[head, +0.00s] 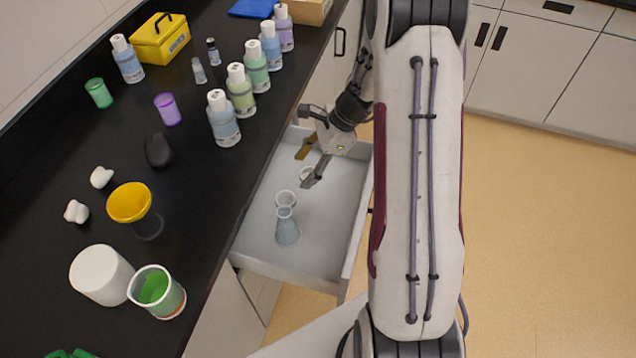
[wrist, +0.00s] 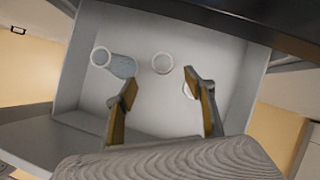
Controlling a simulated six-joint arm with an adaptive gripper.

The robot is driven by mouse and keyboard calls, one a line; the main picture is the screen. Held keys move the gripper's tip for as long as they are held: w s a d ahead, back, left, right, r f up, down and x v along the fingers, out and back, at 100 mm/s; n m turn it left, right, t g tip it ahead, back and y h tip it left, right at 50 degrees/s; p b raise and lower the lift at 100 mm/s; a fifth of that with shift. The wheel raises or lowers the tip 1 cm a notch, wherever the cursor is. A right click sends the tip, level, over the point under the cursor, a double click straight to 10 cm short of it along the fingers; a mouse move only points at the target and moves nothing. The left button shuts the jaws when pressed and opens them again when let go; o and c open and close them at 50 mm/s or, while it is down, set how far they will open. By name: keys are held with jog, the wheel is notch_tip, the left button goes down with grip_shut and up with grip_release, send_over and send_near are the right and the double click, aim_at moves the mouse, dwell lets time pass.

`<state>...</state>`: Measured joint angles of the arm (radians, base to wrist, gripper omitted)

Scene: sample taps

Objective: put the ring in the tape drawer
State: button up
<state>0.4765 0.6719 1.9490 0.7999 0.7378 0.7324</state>
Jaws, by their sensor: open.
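The pulled-out grey drawer (head: 262,235) holds a pale blue flask (head: 287,228) near its front. A white ring (wrist: 163,63) lies on the drawer floor in the wrist view, beyond my fingertips. A second white round thing (wrist: 188,91) shows partly there, mostly hidden behind the right finger. In the head view one white ring (head: 304,173) shows beside my lower finger, partly covered. My gripper (head: 308,166) is open over the drawer, fingers spread, with nothing between them. It also shows in the wrist view (wrist: 160,81). I cannot tell which white thing is the task's ring.
The flask (wrist: 120,66) lies left of the ring in the wrist view. The black counter (head: 110,235) beside the drawer carries several bottles, a yellow box (head: 160,40), a yellow funnel (head: 130,202) and a green-filled beaker (head: 157,292). The drawer walls surround my gripper.

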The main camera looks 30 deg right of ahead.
jog(key=s+a+r+n+h, duration=0.1)
jog(key=s+a+r+n, duration=0.2)
jog(key=r, duration=0.3)
jog(key=s+a+r+n+h, duration=0.1)
jog(key=s+a+r+n, duration=0.2)
jog(key=r, duration=0.4)
jog(key=s+a+r+n, duration=0.2)
jog(key=r+n, duration=0.2)
jog(key=r, duration=0.2)
jog(key=s+a+r+n+t+h, duration=0.1)
jog(key=s+r+n, duration=0.3)
jog(key=s, duration=0.4)
jog(key=s+a+r+n+t+h, duration=0.1)
jog(key=s+r+n+t+h, duration=0.1)
jog(key=s+r+n, duration=0.2)
jog(key=shift+s+r+n, duration=0.4)
jog(key=shift+s+n, duration=1.3)
jog(key=shift+s, duration=0.75)
